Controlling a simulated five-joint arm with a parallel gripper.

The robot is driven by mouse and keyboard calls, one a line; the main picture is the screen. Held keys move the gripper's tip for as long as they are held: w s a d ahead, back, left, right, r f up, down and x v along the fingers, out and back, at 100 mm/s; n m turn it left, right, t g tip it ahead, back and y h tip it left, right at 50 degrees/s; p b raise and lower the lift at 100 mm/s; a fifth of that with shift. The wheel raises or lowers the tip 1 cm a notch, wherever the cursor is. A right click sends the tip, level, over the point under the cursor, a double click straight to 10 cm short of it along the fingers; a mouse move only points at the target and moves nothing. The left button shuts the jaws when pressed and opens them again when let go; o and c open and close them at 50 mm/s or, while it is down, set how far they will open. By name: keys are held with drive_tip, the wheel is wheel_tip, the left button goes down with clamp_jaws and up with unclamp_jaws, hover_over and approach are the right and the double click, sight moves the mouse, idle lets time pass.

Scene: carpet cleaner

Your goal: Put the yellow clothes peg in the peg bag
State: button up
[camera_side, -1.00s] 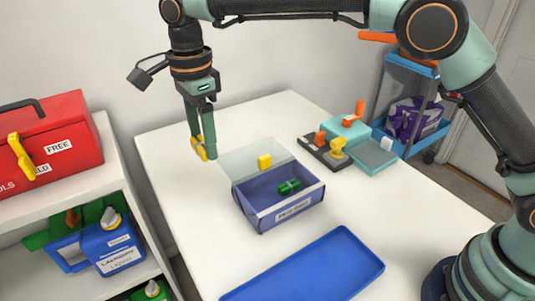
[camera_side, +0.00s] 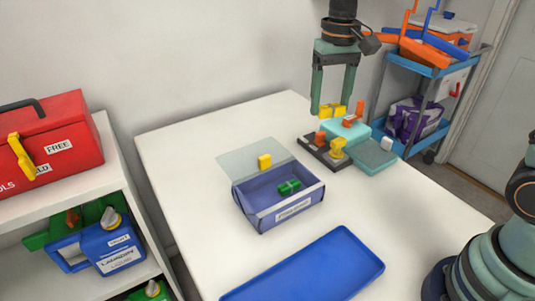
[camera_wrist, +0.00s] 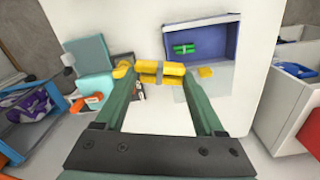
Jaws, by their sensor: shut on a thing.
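The yellow clothes peg (camera_side: 333,110) is held across my gripper (camera_side: 333,108), whose fingertips are shut on it. In the wrist view the peg (camera_wrist: 160,73) shows two yellow bars with a grey middle between the fingers. It is up in the air, behind the teal and dark grey items on the table. The peg bag (camera_side: 292,209) is a blue-purple open box with a label on its front, to the left of and nearer than my gripper. A green peg (camera_side: 289,187) lies inside it. A clear flap with a yellow block (camera_side: 264,161) stands at its back.
A dark tray with a yellow piece (camera_side: 338,146) and a teal block (camera_side: 374,155) stand right of the box. A blue tray (camera_side: 305,268) lies at the front. A blue trolley (camera_side: 408,110) stands behind the table. The table's left side is clear.

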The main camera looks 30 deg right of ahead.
drive_tip(key=s+d+n, duration=0.3)
drive_tip(key=d, duration=0.1)
hover_over(261, 202)
wheel_tip(261, 202, down, 11)
drive_tip(key=shift+r, duration=0.1)
drive_tip(key=shift+f, duration=5.15)
drive_tip(key=o, duration=1.3)
drive_tip(key=shift+s, duration=0.1)
